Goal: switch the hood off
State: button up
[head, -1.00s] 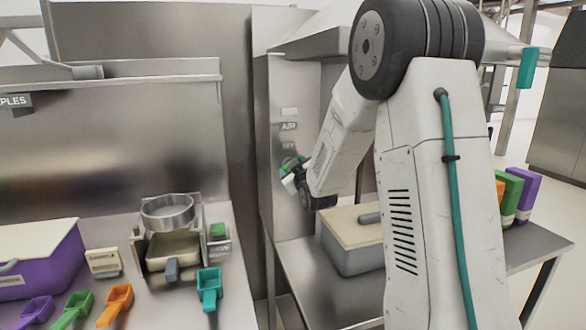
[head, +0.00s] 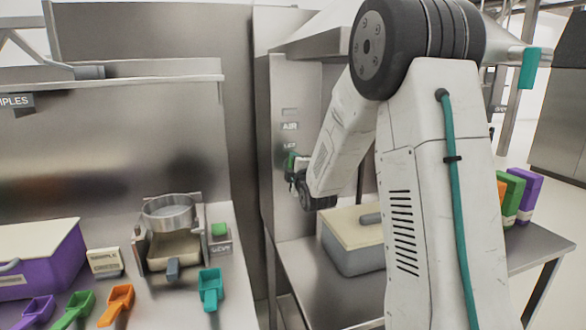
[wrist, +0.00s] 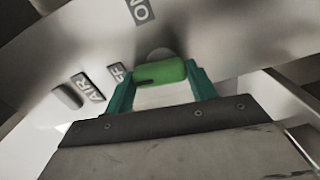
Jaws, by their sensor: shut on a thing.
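The hood's upright steel panel (head: 285,88) stands left of my arm in the head view and bears an AIR label (head: 290,126). In the wrist view, a green knob (wrist: 162,72) sits on this panel, between the teal fingers of my gripper (wrist: 161,82), which is shut on it. The knob's dark slot is at its left end, on the side of the partly hidden OFF label (wrist: 118,72). The ON label (wrist: 140,11) is above the knob. In the head view my gripper (head: 291,164) is at the panel, and the knob is mostly hidden.
A grey bin with a cream lid (head: 350,217) stands on the steel bench (head: 310,280) below my gripper. Left are a purple bin (head: 50,265), a sieve (head: 168,208) and several coloured scoops. Coloured boxes (head: 522,200) stand behind my arm on the right.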

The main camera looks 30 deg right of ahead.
jog(key=shift+n, duration=0.7)
jog(key=shift+f, duration=0.1)
jog(key=o, duration=1)
jog(key=shift+s, duration=0.1)
jog(key=v, duration=0.7)
jog(key=shift+s+a, duration=0.2)
jog(key=shift+s, duration=0.1)
